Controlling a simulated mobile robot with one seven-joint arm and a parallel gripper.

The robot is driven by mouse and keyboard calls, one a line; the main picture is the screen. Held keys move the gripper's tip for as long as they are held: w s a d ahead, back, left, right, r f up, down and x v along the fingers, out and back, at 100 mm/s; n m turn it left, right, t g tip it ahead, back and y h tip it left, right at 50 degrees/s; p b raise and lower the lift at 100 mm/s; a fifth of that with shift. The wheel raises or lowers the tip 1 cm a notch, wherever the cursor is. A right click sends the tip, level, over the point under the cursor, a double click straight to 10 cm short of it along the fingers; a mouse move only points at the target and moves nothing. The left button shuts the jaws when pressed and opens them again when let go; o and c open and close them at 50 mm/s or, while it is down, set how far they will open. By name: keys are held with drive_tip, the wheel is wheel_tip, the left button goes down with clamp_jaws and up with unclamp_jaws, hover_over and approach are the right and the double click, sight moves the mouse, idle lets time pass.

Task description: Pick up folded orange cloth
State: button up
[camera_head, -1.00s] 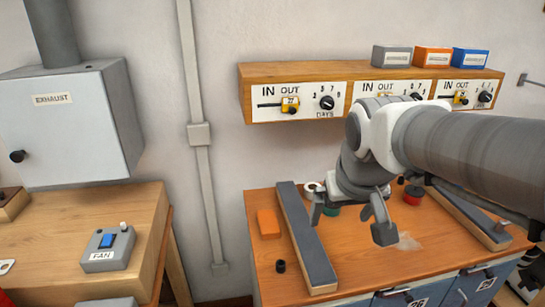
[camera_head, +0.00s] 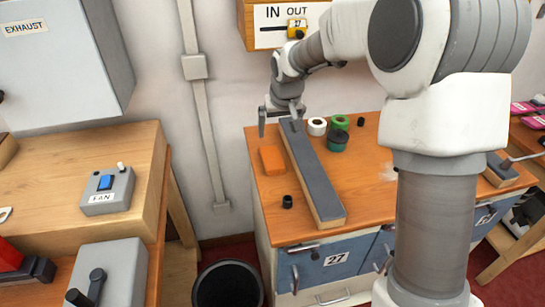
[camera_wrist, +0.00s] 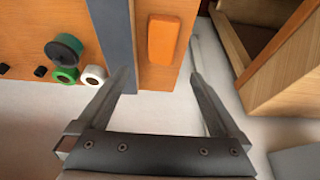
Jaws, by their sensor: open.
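The folded orange cloth (camera_head: 271,160) is a small flat orange block lying on the left side of the wooden bench top, left of a long grey-topped strip. It also shows in the wrist view (camera_wrist: 163,40), upper middle, ahead of the fingers. My gripper (camera_head: 280,119) is open and empty near the far end of the strip, above and beyond the cloth. In the wrist view my gripper's two fingers (camera_wrist: 160,85) are spread wide, with the cloth beyond their tips and not between them.
The grey-topped strip (camera_head: 317,175) runs beside the cloth. A white roll (camera_head: 317,127), a green roll (camera_head: 340,122) and a dark green pot (camera_head: 337,141) stand right of it. A small black cylinder (camera_head: 287,201) is nearer the front. A black bin (camera_head: 228,287) stands on the floor.

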hover_over(272, 156)
drive_tip(key=s+d, duration=0.1)
drive_tip(key=s, duration=0.2)
wheel_tip(272, 156, down, 9)
drive_tip(key=shift+w+f, duration=0.1)
drive_tip(key=shift+w, duration=0.05)
drive_tip(key=shift+b+x, duration=0.35)
drive_tip(key=shift+x, duration=2.25)
drive_tip(key=shift+a, duration=0.15)
drive_tip(key=c, duration=1.1)
drive_tip(key=shift+r, duration=0.45)
wheel_tip(272, 156, up, 4)
drive_tip(key=shift+f, duration=0.2)
drive_tip(key=d+r, duration=0.2)
drive_tip(key=d, duration=0.2)
drive_tip(key=d+r, duration=0.2)
drive_tip(key=d, duration=0.1)
drive_tip(key=d+r+p, duration=0.1)
drive_tip(key=d+r, duration=0.1)
drive_tip(key=d, duration=0.2)
drive_tip(key=shift+s+d+r, duration=0.25)
drive_tip(key=shift+s+d, duration=0.1)
